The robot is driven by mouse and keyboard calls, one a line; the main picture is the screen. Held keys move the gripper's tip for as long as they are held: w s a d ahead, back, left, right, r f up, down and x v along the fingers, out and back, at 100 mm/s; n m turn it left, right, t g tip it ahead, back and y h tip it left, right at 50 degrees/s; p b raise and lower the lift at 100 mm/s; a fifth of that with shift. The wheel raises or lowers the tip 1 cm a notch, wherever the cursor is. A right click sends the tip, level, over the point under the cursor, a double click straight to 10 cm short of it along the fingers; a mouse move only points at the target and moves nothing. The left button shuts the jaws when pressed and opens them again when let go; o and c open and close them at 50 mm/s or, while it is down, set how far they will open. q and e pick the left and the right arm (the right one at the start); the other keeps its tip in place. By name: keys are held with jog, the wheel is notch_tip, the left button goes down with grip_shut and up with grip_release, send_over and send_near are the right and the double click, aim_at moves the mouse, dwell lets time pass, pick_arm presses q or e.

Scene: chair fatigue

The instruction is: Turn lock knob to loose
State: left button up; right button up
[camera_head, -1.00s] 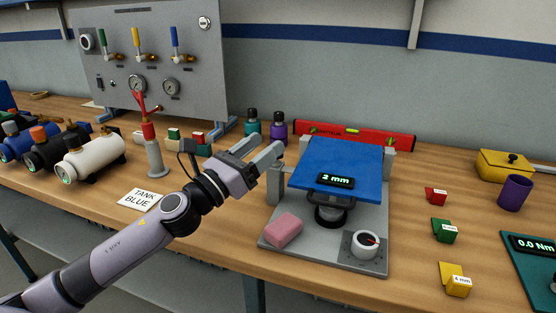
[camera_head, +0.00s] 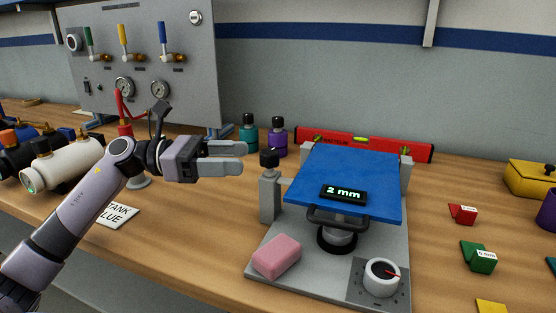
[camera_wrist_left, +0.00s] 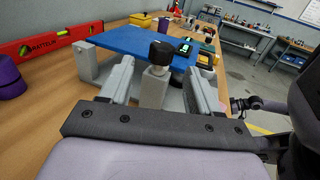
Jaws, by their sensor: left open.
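A black knob (camera_head: 269,158) sits on top of a grey post (camera_head: 269,196) at the left side of the test fixture. My left gripper (camera_head: 241,157) is open and empty, just left of the knob and pointing right at it, with a small gap. In the left wrist view the knob (camera_wrist_left: 161,51) shows ahead between the two spread fingers (camera_wrist_left: 160,70), above the post.
The fixture carries a blue plate (camera_head: 350,175) with a "2 mm" display (camera_head: 344,195). A pink block (camera_head: 276,256) lies on its base. Teal (camera_head: 249,133) and purple (camera_head: 278,138) bottles and a red level (camera_head: 370,145) stand behind.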

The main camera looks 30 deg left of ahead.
aim_at(269, 159)
pick_arm(q)
jog(key=shift+p+x, duration=1)
jog(key=shift+x, duration=2.5)
pick_arm(e)
jog(key=shift+s+d+r, duration=0.15)
jog(key=shift+d+r, duration=0.1)
jog(key=shift+r, duration=0.3)
pick_arm(q)
jog(key=shift+s, duration=0.1)
jog(key=c, duration=0.9)
jog(key=shift+c, duration=0.2)
